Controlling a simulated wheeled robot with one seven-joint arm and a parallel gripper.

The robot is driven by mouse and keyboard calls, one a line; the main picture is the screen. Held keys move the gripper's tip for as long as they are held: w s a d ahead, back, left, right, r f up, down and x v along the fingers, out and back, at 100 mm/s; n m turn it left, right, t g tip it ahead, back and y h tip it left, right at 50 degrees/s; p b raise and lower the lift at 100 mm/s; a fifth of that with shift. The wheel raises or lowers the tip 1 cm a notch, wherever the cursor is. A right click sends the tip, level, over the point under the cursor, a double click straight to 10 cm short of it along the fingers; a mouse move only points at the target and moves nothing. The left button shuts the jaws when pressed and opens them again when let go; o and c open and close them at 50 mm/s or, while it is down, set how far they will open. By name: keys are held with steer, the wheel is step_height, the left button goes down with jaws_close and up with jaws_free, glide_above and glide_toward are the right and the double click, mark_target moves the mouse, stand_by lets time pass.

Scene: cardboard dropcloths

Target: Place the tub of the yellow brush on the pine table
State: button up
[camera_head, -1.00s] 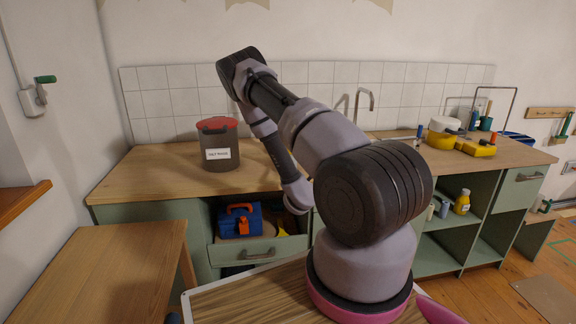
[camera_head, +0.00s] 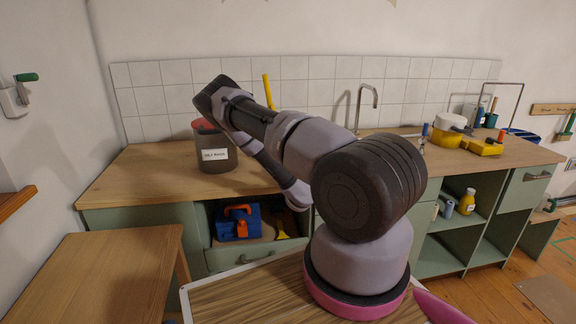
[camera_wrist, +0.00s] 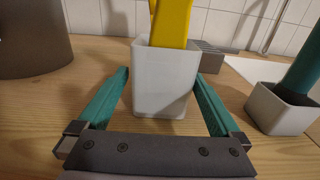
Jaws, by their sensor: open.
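A pale grey-white tub (camera_wrist: 166,80) with a yellow brush (camera_wrist: 172,22) standing in it is upright on the wooden counter in the wrist view. My gripper (camera_wrist: 161,74) is open, its green fingers on either side of the tub, with a gap visible at each side. In the head view, the yellow brush's handle (camera_head: 267,90) rises behind my arm; the tub and my gripper are hidden there. A bare light-wood table, apparently the pine table (camera_head: 85,275), stands at the lower left, in front of the counter.
A second tub (camera_wrist: 282,108) with a green handle stands close to the right finger. A dark bin with a red lid (camera_head: 214,162) is left on the counter (camera_head: 135,172). A tap (camera_head: 366,100) stands behind.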

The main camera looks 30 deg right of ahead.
steer(key=shift+x, duration=2.95)
steer(key=shift+d, duration=0.15)
steer(key=c, duration=1.4)
